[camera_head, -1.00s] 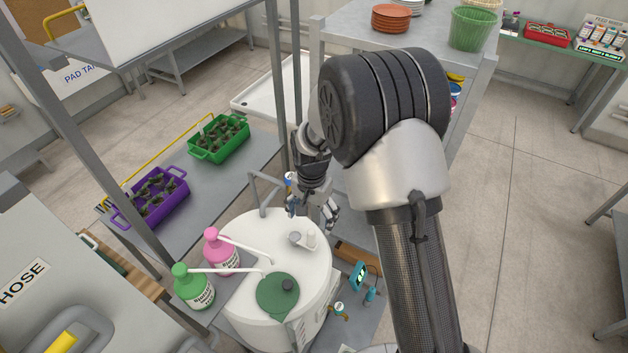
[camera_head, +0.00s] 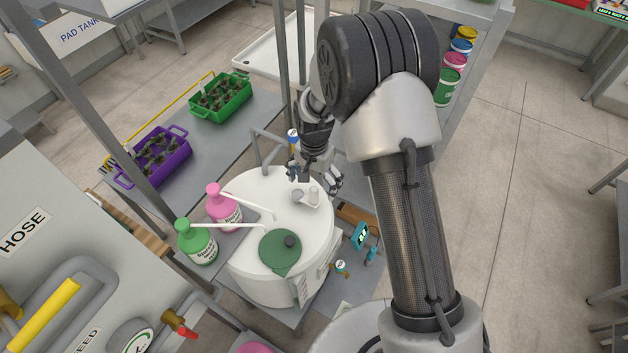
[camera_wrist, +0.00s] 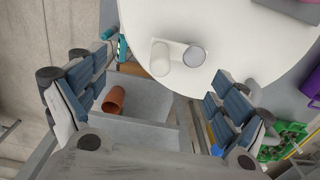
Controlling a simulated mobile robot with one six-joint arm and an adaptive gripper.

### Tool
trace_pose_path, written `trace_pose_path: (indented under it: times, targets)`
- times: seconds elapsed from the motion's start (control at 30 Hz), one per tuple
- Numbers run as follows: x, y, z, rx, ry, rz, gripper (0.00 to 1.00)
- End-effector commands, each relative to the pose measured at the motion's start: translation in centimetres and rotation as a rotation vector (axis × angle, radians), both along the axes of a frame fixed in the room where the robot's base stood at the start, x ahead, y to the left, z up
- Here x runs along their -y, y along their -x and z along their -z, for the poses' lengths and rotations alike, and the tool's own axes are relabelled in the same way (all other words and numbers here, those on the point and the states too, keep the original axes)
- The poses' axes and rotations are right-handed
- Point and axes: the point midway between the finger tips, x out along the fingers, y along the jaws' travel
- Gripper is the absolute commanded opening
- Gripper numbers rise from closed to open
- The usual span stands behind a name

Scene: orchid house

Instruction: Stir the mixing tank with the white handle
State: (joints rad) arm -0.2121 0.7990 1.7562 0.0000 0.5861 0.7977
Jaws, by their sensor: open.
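The white round mixing tank (camera_head: 305,240) stands below the arm in the head view, with a green lid (camera_head: 280,250) at its front. A short crank on its top has a grey-topped hub (camera_wrist: 194,56) and an upright white handle (camera_head: 314,193). The handle also shows in the wrist view (camera_wrist: 160,58), near the tank's edge. My gripper (camera_head: 318,180) is just behind and above the handle. In the wrist view my gripper (camera_wrist: 155,108) has its fingers wide apart and nothing between them at their tips. The handle lies ahead, apart from both fingers.
A pink bottle (camera_head: 222,207) and a green bottle (camera_head: 197,242) stand left of the crank, spouts over the tank. A grey bent pipe (camera_head: 268,150) rises behind the tank. A frame post (camera_head: 284,60) stands behind. A terracotta pot (camera_wrist: 114,100) sits on a shelf below.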

Motion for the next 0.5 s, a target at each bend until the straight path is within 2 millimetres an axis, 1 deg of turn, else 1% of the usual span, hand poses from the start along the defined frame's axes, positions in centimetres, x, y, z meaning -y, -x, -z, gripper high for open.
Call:
trace_pose_path:
  times: [0.17,0.5]
  targets:
    - [0.0,0.0,0.2,0.000,0.000,0.000,0.92]
    - [0.0,0.0,2.0,-0.001,0.000,0.000,0.92]
